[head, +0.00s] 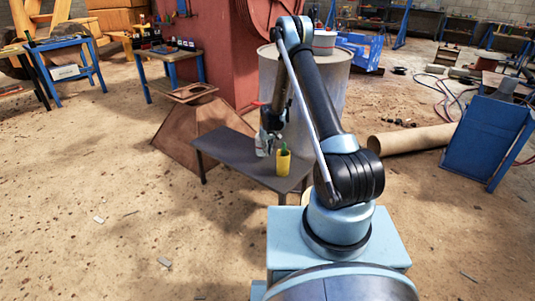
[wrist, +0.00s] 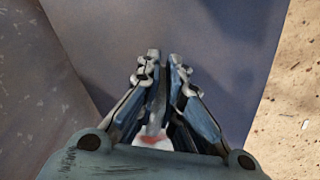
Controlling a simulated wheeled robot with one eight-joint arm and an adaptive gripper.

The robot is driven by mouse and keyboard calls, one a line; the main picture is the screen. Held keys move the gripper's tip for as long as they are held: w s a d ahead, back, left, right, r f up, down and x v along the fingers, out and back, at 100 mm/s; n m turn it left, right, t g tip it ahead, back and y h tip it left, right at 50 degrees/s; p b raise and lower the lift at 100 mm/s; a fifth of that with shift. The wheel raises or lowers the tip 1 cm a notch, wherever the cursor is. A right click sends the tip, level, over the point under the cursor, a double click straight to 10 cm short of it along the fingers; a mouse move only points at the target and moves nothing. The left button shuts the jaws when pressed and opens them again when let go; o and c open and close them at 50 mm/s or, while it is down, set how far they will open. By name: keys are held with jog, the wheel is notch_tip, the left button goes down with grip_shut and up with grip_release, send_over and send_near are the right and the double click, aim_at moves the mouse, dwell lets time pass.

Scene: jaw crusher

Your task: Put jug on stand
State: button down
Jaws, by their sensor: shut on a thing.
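My gripper (head: 266,136) is low over the dark grey table (head: 232,152) in the head view. In the wrist view its fingers (wrist: 164,66) are close together over a grey surface. A pale thing with a red patch (wrist: 153,142) shows low between the fingers, and the gripper is shut on it. Most of it is hidden, so I cannot tell for sure whether it is the jug. A whitish shape (head: 262,148) hangs at the gripper in the head view. I cannot make out which thing is the stand.
A yellow cup (head: 283,163) with something green in it stands on the table, just right of the gripper. A brown hopper (head: 190,135) is at the left.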

jog(key=shift+f, duration=0.3)
jog(key=c, duration=1.8)
grip_release()
jog(key=shift+o, duration=0.2)
